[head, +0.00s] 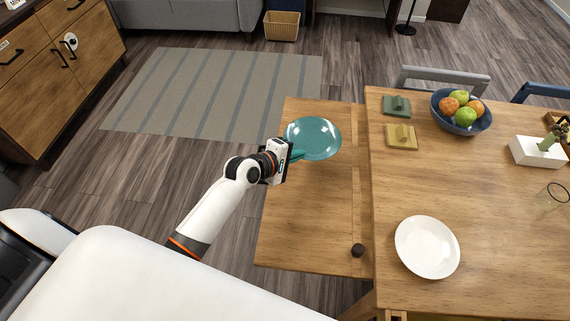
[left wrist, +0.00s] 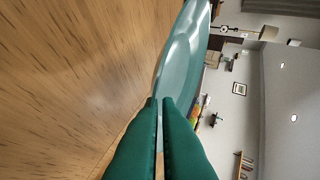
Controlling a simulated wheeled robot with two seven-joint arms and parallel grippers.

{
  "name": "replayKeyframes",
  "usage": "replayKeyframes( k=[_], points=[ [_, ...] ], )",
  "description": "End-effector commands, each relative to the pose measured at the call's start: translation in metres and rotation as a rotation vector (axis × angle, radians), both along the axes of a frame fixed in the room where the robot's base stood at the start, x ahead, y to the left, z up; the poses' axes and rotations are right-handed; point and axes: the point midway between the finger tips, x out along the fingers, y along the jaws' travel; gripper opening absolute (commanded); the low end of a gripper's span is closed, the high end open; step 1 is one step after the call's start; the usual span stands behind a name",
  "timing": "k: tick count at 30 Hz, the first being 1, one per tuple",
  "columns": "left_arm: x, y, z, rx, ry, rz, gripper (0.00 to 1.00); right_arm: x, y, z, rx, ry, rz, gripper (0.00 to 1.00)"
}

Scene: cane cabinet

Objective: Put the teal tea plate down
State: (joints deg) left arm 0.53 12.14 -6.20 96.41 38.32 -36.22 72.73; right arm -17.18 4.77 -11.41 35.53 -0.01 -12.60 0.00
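The teal tea plate (head: 314,136) is over the far end of the narrow wooden table leaf (head: 310,220). My left gripper (head: 298,155) reaches in from the left and is shut on the plate's near rim. In the left wrist view, the green fingers (left wrist: 160,102) meet at the edge of the plate (left wrist: 182,55), which is seen nearly edge-on close beside the wood surface. I cannot tell whether the plate touches the wood. My right gripper is not in view.
A white plate (head: 427,247) lies on the main table (head: 480,190). A blue fruit bowl (head: 462,125), green coaster (head: 397,106) and yellow coaster (head: 400,137) sit farther back. The leaf's middle is clear.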

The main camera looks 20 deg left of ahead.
Motion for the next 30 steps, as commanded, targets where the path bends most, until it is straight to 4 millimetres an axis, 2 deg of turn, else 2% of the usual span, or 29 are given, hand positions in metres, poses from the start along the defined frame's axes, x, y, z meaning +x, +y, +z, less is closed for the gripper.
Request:
replayKeyframes(
  k=[6,14,19,30],
  points=[
    [0.000,0.001,-0.043,0.003,0.002,0.002,0.00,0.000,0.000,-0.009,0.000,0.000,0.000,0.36],
    [0.000,0.001,-0.065,0.003,0.001,0.002,0.00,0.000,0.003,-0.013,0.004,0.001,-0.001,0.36],
    [0.000,0.001,-0.090,0.002,0.001,0.001,0.00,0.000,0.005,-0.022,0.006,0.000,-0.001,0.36],
    [0.000,0.001,-0.096,0.001,-0.001,0.002,0.00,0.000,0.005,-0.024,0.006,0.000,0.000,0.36]
  ],
)
